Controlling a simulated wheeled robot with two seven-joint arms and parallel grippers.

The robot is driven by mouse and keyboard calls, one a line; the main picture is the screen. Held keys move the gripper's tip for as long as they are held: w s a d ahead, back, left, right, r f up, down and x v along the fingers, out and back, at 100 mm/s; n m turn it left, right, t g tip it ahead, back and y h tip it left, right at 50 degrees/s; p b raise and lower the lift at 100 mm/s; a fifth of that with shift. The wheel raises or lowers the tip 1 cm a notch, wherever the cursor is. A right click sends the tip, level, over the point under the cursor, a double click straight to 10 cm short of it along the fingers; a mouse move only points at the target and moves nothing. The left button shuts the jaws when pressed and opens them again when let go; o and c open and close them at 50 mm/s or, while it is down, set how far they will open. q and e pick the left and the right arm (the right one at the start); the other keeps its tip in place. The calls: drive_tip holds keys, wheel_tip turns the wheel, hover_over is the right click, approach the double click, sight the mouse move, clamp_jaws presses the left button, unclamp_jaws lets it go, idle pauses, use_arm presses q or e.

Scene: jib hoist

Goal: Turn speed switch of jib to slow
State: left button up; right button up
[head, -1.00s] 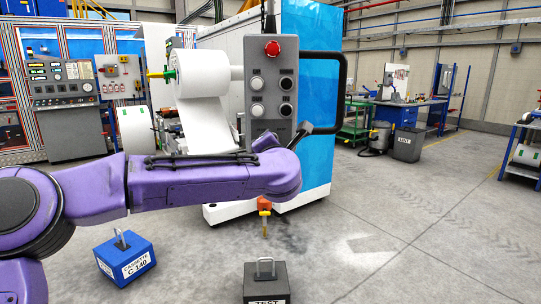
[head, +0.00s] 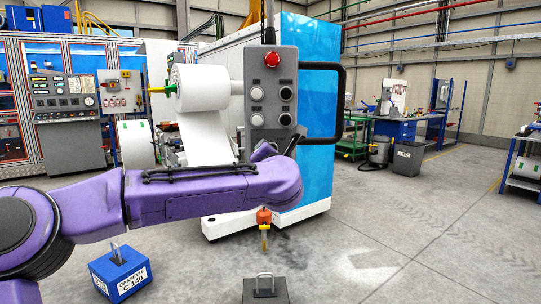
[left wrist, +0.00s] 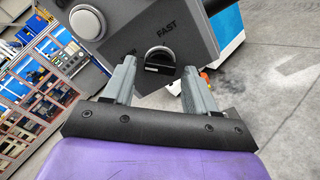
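The grey control pendant (head: 284,68) hangs in the middle of the head view, with a red mushroom button (head: 272,60) on top and round white and black controls below. In the left wrist view, the speed switch (left wrist: 159,56) is a round selector with a dark handle in a pale ring, under the word FAST (left wrist: 166,29). Other lettering beside it is partly hidden by a finger. My left gripper (left wrist: 157,72) is open, its two fingers on either side of the switch. Contact cannot be told. My right gripper is not in view.
A black tubular handle (head: 341,108) sticks out on the pendant's right. An orange hook block (head: 264,216) hangs below. A blue cassette weight (head: 121,277) and a dark weight (head: 265,290) stand on the floor. A white and blue machine (head: 308,190) stands behind.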

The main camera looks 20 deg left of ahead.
use_arm(q)
drive_tip(key=b+v, duration=0.2)
drive_tip(key=v, duration=0.8)
drive_tip(key=shift+s+d, duration=0.15)
drive_tip(key=shift+s, duration=0.1)
